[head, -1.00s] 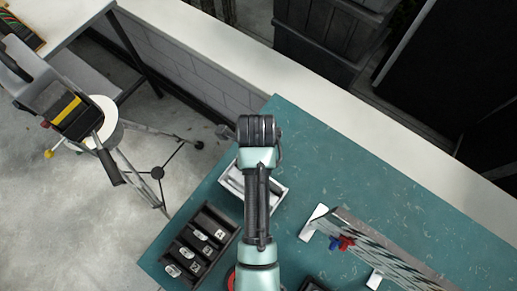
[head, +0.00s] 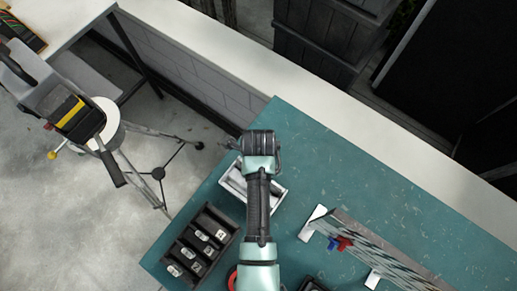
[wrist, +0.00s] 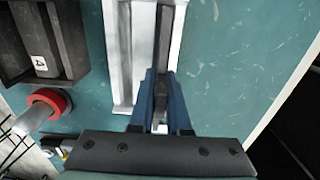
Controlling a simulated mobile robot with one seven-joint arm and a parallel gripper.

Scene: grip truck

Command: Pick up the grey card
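My gripper (wrist: 161,80) points down at a pale open tray (wrist: 122,60) on the teal table. Its two blue fingers stand apart, with a narrow dark grey strip between them. This strip runs along the tray and could be the grey card seen edge-on, but I cannot tell for sure. I cannot see contact between the fingers and it. In the head view the tray (head: 279,196) shows partly on both sides of my arm, and my arm hides the fingers and the tray's middle.
A black compartment box (head: 205,240) with labelled small items stands left of the tray. A red ring (wrist: 50,100) lies near it. A slanted rack of thin panels (head: 385,258) with red and blue clips stands to the right. The table's upper right is clear.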

